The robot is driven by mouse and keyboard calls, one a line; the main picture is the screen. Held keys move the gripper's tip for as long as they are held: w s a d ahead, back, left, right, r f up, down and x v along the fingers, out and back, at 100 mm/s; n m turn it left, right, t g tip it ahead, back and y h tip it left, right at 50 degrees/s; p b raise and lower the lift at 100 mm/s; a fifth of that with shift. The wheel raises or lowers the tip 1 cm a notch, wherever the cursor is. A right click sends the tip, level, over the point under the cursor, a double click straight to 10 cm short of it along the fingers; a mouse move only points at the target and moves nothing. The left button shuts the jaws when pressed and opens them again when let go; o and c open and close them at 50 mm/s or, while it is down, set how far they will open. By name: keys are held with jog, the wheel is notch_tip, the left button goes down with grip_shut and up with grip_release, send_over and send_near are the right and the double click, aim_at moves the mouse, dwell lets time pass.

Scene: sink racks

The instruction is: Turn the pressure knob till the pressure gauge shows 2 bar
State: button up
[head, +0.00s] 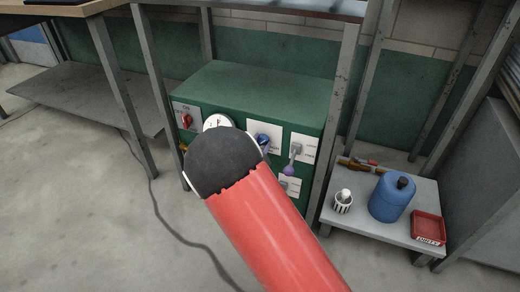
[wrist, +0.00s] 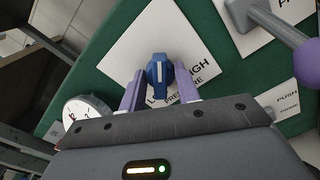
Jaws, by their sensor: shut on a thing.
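The blue pressure knob (wrist: 159,75) sits on a white plate (wrist: 190,40) lettered with HIGH and PRESSURE. My gripper (wrist: 160,88) has its two purple fingers on either side of the knob, shut on it. The white line on the knob points roughly up in the wrist view. The pressure gauge (wrist: 85,112) is a round white dial at the left of the wrist view, partly hidden by my gripper body. In the head view the gauge (head: 217,122) shows above my red arm, but its reading is too small to tell. The knob (head: 263,140) shows just right of it.
The green cabinet (head: 255,85) also carries a red switch (head: 186,119) and a grey lever with a purple ball (head: 289,170). At the right, a low table (head: 375,238) holds a blue jug (head: 391,198), a striped cup (head: 343,203) and a red tray (head: 428,228).

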jog(key=shift+m+b, duration=0.3)
jog(key=shift+m, duration=0.2)
jog(key=o, duration=1)
jog(key=v, duration=0.8)
jog(key=shift+p, duration=0.3)
jog(key=shift+w, duration=0.1)
